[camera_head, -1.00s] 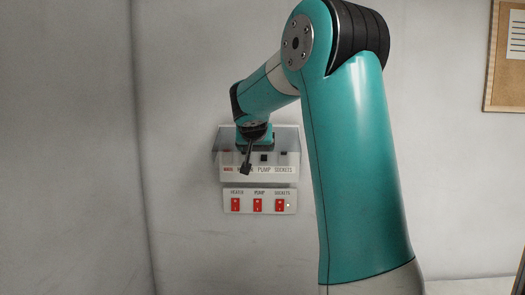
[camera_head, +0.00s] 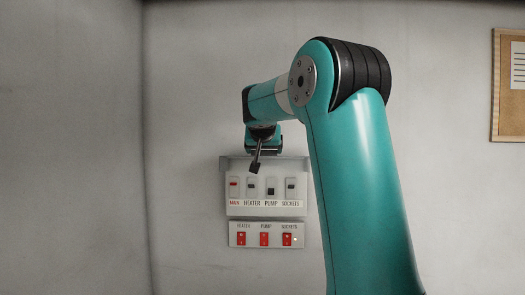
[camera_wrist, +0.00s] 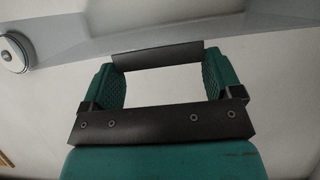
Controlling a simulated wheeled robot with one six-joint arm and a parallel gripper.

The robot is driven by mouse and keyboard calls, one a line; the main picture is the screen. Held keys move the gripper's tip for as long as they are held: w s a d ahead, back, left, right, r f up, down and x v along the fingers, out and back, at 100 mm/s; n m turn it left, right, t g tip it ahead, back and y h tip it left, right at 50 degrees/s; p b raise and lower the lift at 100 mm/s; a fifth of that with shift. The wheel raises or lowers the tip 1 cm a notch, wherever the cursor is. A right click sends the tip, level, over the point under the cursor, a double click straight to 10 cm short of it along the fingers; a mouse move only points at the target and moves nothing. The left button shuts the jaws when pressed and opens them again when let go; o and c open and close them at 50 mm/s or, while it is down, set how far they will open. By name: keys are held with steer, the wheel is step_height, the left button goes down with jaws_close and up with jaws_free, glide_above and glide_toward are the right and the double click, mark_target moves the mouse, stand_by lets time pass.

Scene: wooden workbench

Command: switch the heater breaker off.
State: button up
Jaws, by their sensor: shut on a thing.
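The breaker box (camera_head: 280,209) is on the wall, with a row of toggles labelled MAIN, HEATER, PUMP and SOCKETS. The heater breaker (camera_head: 251,187) shows a dark toggle high in its pale slot, level with the main and sockets toggles. The pump toggle (camera_head: 271,191) sits lower. A clear cover (camera_head: 297,164) juts from the top of the box, leaving the toggles exposed. My gripper (camera_head: 254,168) is above the heater breaker, near the cover, apart from the toggle. In the wrist view, a dark bar (camera_wrist: 158,62) spans between my fingertips; my gripper is shut on it.
Below the box, a lower panel (camera_head: 253,239) carries red switches, also labelled HEATER, PUMP and SOCKETS, and a small light. A cork board (camera_head: 508,120) hangs at the far right. The wall left of the box is bare.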

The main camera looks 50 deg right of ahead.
steer(key=shift+d, duration=0.1)
stand_by(0.3)
steer(key=o, duration=1.1)
steer(key=shift+w+d, duration=0.1)
steer(key=b+v, duration=0.4)
steer(key=v, duration=1.3)
steer(key=shift+a+r, duration=0.1)
steer(key=shift+a, duration=0.1)
